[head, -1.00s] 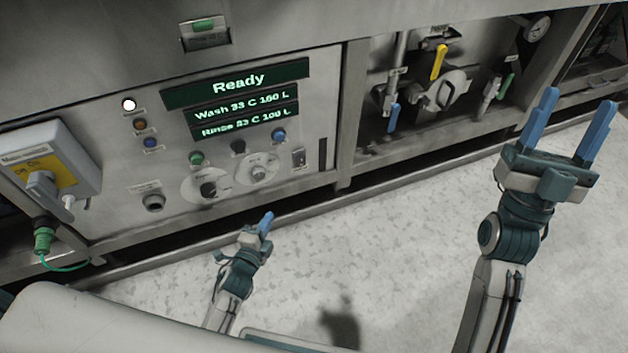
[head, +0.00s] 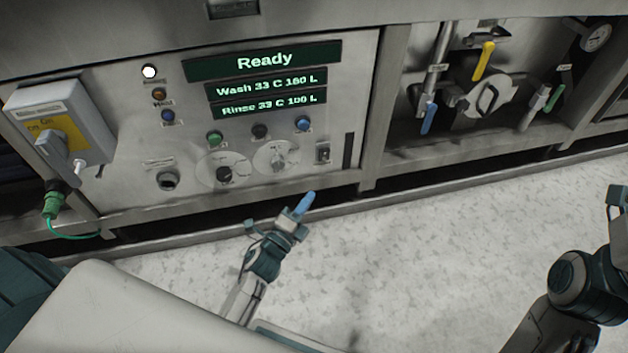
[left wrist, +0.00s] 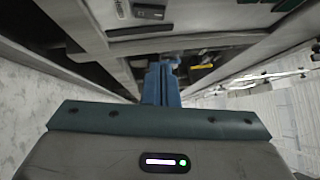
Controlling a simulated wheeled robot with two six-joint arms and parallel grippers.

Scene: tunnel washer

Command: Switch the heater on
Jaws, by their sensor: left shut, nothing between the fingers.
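A small dark rocker switch (head: 323,152) sits on the lower right of the washer's control panel (head: 130,125), right of two round dials. It may be the heater switch; its label is too small to read. My left gripper (head: 306,204) is below and in front of the panel, under the switch and apart from it. Its blue fingers are shut with nothing between them, as the left wrist view (left wrist: 161,86) also shows. My right gripper (head: 618,205) is at the right edge, mostly cut off, so its fingers cannot be judged.
The display (head: 265,61) reads Ready. The left dial (head: 224,173) and right dial (head: 277,157) are near the switch, with a blue button (head: 303,124) above. A grey isolator box (head: 62,125) juts out at left. Valves with a yellow handle (head: 484,60) stand right. The floor is clear.

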